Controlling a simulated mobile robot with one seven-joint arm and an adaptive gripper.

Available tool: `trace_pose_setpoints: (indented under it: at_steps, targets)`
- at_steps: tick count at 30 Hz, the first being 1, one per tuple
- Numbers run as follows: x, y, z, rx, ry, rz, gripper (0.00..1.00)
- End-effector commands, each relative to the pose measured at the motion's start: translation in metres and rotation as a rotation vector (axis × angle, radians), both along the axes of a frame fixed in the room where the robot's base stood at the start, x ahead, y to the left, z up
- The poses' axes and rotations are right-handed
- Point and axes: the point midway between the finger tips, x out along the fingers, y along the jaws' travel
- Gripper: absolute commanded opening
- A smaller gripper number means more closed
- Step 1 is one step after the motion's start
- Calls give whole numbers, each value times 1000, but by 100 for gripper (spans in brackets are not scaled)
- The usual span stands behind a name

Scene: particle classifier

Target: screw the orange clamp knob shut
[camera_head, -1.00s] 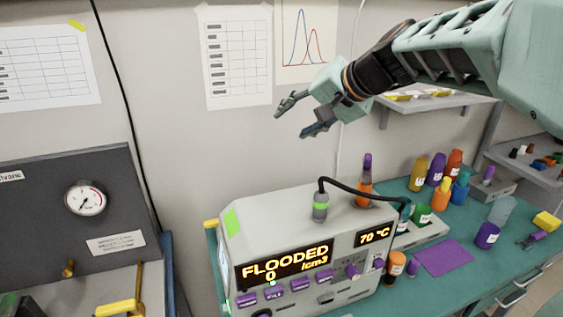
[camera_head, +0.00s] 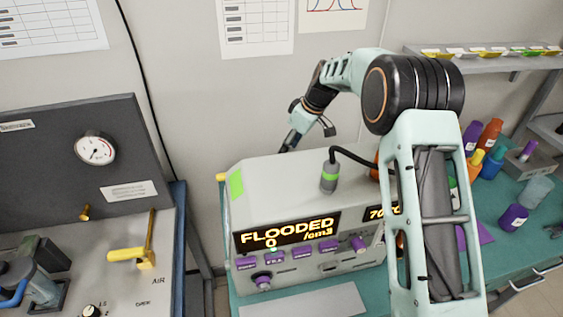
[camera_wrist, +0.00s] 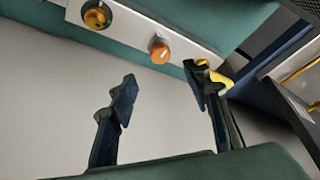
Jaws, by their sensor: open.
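The orange clamp knob (camera_wrist: 160,53) shows in the wrist view on a pale strip, just beyond the gap between my fingertips. A light line marks its face. It cannot be seen in the head view. My gripper (camera_wrist: 160,75) is open and empty, with its dark fingers apart below the knob in the wrist picture and not visibly touching it. In the head view my gripper (camera_head: 308,132) hangs behind the grey classifier (camera_head: 270,175), near its back edge. The classifier's display reads FLOODED, 0 /cm3.
A yellow round fitting (camera_wrist: 97,16) sits left of the knob in the wrist view. A yellow curved part (camera_wrist: 214,74) is close to my right finger. A sensor with a black cable (camera_head: 330,176) stands on the classifier. Bottles (camera_head: 513,217) stand on the right bench.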

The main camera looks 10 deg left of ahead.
Motion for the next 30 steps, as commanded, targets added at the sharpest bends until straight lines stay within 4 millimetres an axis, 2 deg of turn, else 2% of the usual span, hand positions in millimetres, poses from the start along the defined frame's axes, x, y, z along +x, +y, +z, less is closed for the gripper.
trace_pose_setpoints:
  at_steps: [9, 15, 21, 30]
  targets:
    - [6, 22, -52, -1, 3, -1, 45]
    - [11, 32, -79, -1, 1, -3, 45]
    - [12, 36, -91, 0, 0, -3, 45]
    - [13, 37, -92, 0, -1, -4, 45]
